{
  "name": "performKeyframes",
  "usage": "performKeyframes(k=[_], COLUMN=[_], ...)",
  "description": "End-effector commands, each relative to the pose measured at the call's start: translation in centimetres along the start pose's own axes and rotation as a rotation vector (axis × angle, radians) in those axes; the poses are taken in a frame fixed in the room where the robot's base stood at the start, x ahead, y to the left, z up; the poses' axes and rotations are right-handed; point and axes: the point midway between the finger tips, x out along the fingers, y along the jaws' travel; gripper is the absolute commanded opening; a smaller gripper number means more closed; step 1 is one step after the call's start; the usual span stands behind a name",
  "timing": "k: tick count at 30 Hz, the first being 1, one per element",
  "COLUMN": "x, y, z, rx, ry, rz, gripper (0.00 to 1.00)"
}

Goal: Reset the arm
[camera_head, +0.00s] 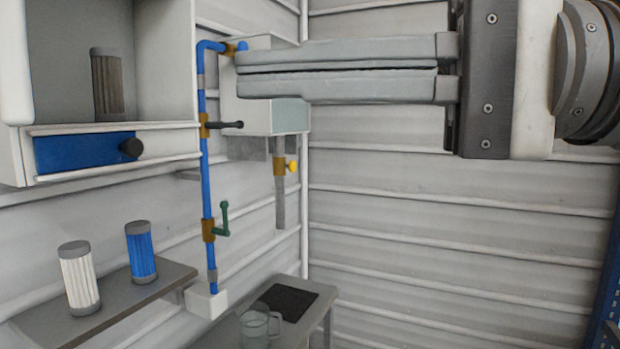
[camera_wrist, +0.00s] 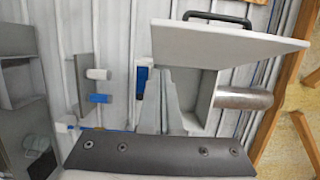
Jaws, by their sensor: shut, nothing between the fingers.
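My gripper (camera_head: 240,75) reaches in from the upper right in the head view. Its two long grey fingers lie flat together with only a thin dark line between them, and nothing is held. The fingertips overlap a grey-white box on the wall (camera_head: 289,116) in the picture; I cannot tell how far apart they are. In the wrist view my gripper (camera_wrist: 167,72) points up the picture, beside an open-fronted hopper (camera_wrist: 207,100) with a tilted lid (camera_wrist: 228,44) and a black handle (camera_wrist: 217,18).
Blue piping (camera_head: 206,180) with valves runs down the wall. An open cabinet (camera_head: 165,60) holds a dark filter (camera_head: 107,84). White (camera_head: 79,280) and blue (camera_head: 141,252) filters stand on a shelf (camera_head: 120,300). A glass jug (camera_head: 258,328) stands on a low table (camera_head: 318,296).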

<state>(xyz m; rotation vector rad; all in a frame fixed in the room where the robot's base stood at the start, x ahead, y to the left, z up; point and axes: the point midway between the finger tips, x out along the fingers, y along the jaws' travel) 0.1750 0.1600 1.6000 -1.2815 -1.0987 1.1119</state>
Motion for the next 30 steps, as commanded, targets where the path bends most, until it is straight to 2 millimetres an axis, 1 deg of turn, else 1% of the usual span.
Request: performKeyframes(k=[2, 4, 5, 6, 8, 9, 11, 12, 14, 15, 17, 18, 21, 24, 27, 30], x=[0.3, 0.7, 0.8, 0.7, 0.4, -0.1, -1.1, -1.9, -3.5, -4.7, -6.6, -7.9, -10.7, -12.8, -14.0, -14.4], y=[1.7, 4.5, 6.0, 8.4, 12.3, 15.0, 18.9, 21.3, 24.8, 27.0, 29.9, 31.6, 34.9, 36.8, 37.8, 38.2], z=[-0.8, -1.9, -2.5, -3.4, -4.7, -5.6, -6.7, -7.3, -8.0, -8.4, -8.9, -9.1, -9.3, -9.3, -9.3, -9.3], rx=[-0.005, -0.016, -0.025, -0.039, -0.067, -0.089, -0.125, -0.152, -0.196, -0.227, -0.276, -0.308, -0.383, -0.440, -0.475, -0.489], ry=[0.032, 0.081, 0.107, 0.146, 0.203, 0.237, 0.281, 0.305, 0.332, 0.344, 0.351, 0.351, 0.332, 0.306, 0.285, 0.275], rz=[0.046, 0.127, 0.173, 0.243, 0.363, 0.449, 0.579, 0.667, 0.800, 0.889, 1.019, 1.099, 1.273, 1.395, 1.464, 1.490], gripper=[0.00, 0.00, 0.00, 0.00, 0.00, 0.00, 0.00, 0.00, 0.00, 0.00, 0.00, 0.00, 0.00, 0.00, 0.00, 0.00])
